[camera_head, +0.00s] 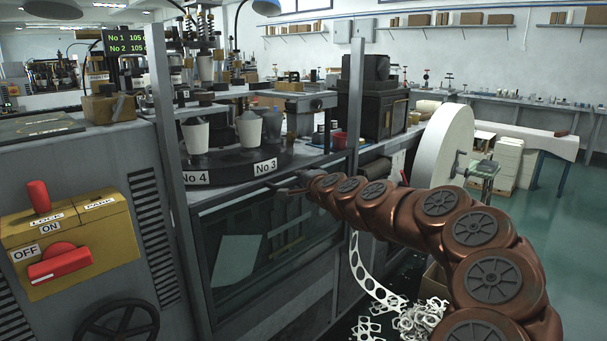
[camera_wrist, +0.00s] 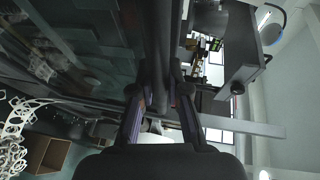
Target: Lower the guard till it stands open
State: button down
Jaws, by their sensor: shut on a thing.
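The guard (camera_head: 310,235) is a dark-framed clear pane on the front of the machine. It sits low, below the round turntable, and its top edge is about level with the turntable's underside. The space above it, in front of the cups, looks uncovered. My gripper (camera_head: 283,190) is at the guard's top edge. In the wrist view my gripper (camera_wrist: 163,80) is shut on a dark bar along the guard's edge (camera_wrist: 158,35), with a finger on either side. The pane (camera_wrist: 70,35) spreads to the left there. The exact grip contact is partly hidden.
The black turntable (camera_head: 235,172) carries white cups (camera_head: 249,128) at No 3 and No 4. A yellow switch box (camera_head: 95,250) with red handles is at left. A large white reel (camera_head: 445,145) stands beside my arm. Punched strip scrap (camera_head: 425,318) lies below.

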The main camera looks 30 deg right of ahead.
jog(key=shift+f+b, duration=0.4)
jog(key=shift+f, duration=0.6)
jog(key=c, duration=1.1)
grip_release()
jog(key=shift+c, duration=0.2)
jog(key=shift+s, duration=0.1)
jog(key=v, duration=1.1)
jog(key=shift+s, duration=0.4)
jog(key=shift+a+r, duration=0.1)
